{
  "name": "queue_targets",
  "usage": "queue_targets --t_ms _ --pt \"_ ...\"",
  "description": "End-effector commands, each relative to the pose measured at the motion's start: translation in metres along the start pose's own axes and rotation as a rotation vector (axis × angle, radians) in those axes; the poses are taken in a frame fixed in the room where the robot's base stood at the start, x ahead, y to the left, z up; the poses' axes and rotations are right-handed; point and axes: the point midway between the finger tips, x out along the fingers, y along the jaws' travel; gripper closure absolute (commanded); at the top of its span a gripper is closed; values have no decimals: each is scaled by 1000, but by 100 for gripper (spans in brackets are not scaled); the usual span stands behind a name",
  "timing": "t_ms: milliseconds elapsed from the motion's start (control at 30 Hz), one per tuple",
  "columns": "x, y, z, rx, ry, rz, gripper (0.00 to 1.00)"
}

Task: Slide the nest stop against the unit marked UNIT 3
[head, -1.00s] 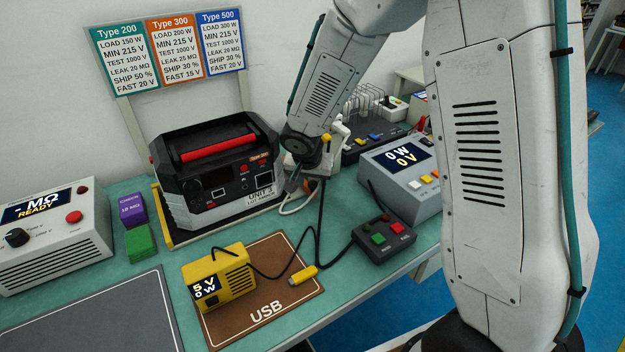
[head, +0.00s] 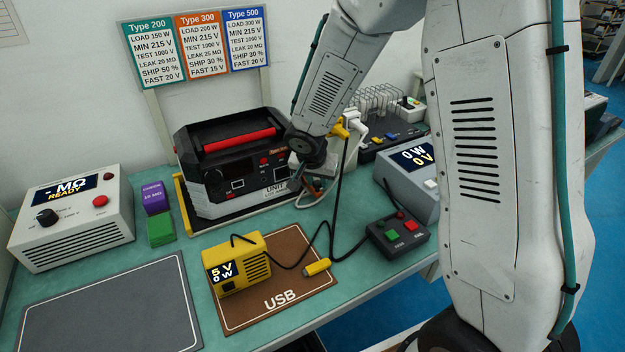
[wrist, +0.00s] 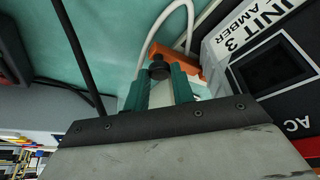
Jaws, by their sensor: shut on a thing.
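The unit marked UNIT 3 (head: 232,190) is a black and pale grey box with a red handle bar, upright in a yellow-edged nest (head: 186,212) at the back of the bench. Its label and white corner (wrist: 215,58) show at the upper right of the wrist view. The nest stop (wrist: 192,66) is an orange block with a black knob, beside that corner; I cannot tell whether they touch. My gripper (wrist: 159,82) has its teal fingers shut on the stop's knob. In the head view my gripper (head: 298,182) is at the unit's right end, partly hidden by my arm.
A grey meter (head: 408,180) and a button box (head: 397,236) stand to the right, with black cables nearby. A yellow USB load (head: 238,264) sits on a brown mat (head: 285,298) in front. A white tester (head: 80,225) and a grey mat (head: 105,310) are left.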

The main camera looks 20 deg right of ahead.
Motion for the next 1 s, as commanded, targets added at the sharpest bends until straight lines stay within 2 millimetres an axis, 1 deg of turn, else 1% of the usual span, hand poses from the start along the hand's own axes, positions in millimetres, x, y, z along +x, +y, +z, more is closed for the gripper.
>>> queue_targets --t_ms 133,167,200,233,467,567,667,900,1000 --pt "0 0 0 2 0 0 100" --pt "0 0 0 2 0 0 67" --pt "0 0 0 2 0 0 56" --pt "0 0 0 2 0 0 54" --pt "0 0 0 2 0 0 54" --pt "-5 -1 0 3 1 -1 54" --pt "-18 -1 -1 2 3 -2 54" --pt "-59 -1 -1 2 2 -3 54" --pt "-70 -1 0 2 2 -2 54"
